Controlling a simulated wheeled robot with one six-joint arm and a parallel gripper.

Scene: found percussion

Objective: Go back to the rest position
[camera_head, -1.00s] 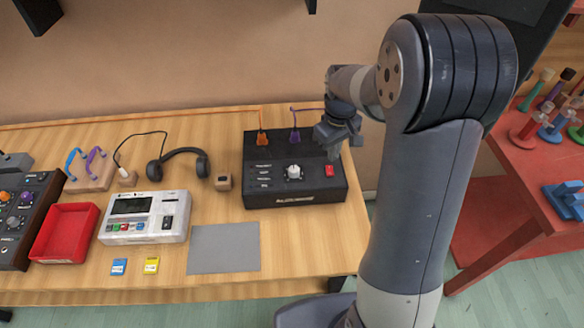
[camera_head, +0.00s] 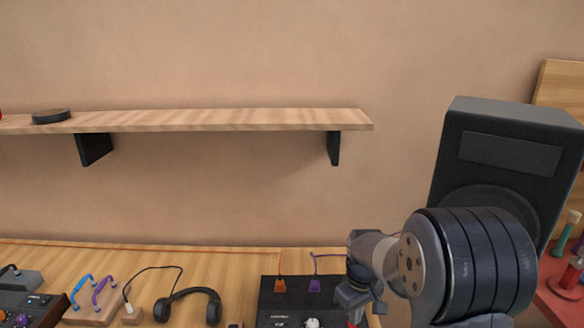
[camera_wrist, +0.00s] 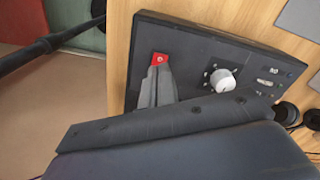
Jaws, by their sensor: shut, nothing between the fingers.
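My gripper (camera_head: 354,309) is low at the right end of the workbench, over the right part of the black box (camera_head: 270,299). In the wrist view its fingers (camera_wrist: 157,72) are together, with nothing between them. Their tips overlap a red switch (camera_wrist: 159,58) on the black box (camera_wrist: 199,45). I cannot tell whether they touch it. A white knob (camera_wrist: 222,82) is beside them. The lower part of the box is cut off in the head view.
A wooden shelf (camera_head: 230,120) with a dark round object (camera_head: 51,117) is on the wall above. A large black speaker (camera_head: 503,150) stands at the right. Headphones (camera_head: 188,298) and a stand with blue and purple handles (camera_head: 92,315) are on the bench (camera_head: 225,262).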

